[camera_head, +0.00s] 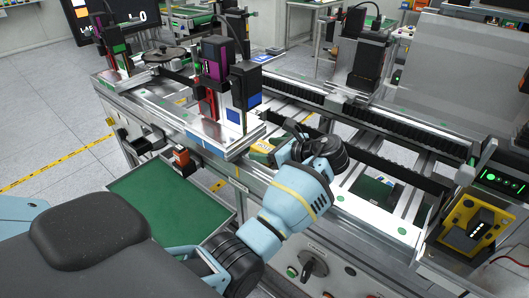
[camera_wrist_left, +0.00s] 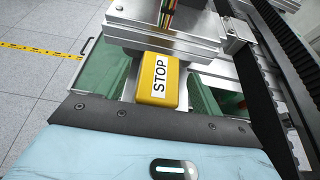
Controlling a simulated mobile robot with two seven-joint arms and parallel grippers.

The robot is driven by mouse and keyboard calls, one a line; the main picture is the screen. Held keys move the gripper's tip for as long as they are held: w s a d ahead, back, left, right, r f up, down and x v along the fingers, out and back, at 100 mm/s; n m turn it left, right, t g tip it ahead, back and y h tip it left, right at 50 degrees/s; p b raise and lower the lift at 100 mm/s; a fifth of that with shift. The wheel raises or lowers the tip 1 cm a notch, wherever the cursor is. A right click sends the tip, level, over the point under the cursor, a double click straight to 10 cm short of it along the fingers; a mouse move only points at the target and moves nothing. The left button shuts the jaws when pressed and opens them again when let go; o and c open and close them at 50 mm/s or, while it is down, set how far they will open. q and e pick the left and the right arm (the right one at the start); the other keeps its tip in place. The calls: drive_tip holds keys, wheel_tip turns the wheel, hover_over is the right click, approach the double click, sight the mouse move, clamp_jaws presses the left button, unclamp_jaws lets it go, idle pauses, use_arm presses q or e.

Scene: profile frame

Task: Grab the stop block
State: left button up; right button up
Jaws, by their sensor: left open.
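The stop block (camera_wrist_left: 158,80) is a yellow block with a white label reading STOP. In the left wrist view it sits just beyond the dark front edge of my left gripper, below a metal plate. In the head view a small yellow part of the stop block (camera_head: 262,146) shows at the workbench edge, left of my left gripper (camera_head: 282,151). My left gripper is open; its fingers are mostly hidden behind my wrist. I cannot tell whether it touches the block. My right gripper is not in view.
A metal workbench (camera_head: 185,118) carries a dark upright device (camera_head: 246,85) and a linear rail (camera_head: 335,103). A green tray (camera_head: 160,205) is below its front. A yellow fixture (camera_head: 472,225) stands at the right. A control panel with a dark knob (camera_head: 313,264) is below my arm.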

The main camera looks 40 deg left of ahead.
use_arm(q)
drive_tip(key=x, duration=0.3)
drive_tip(key=c, duration=1.2)
drive_tip(key=shift+r, duration=0.1)
drive_tip(key=shift+r, duration=0.15)
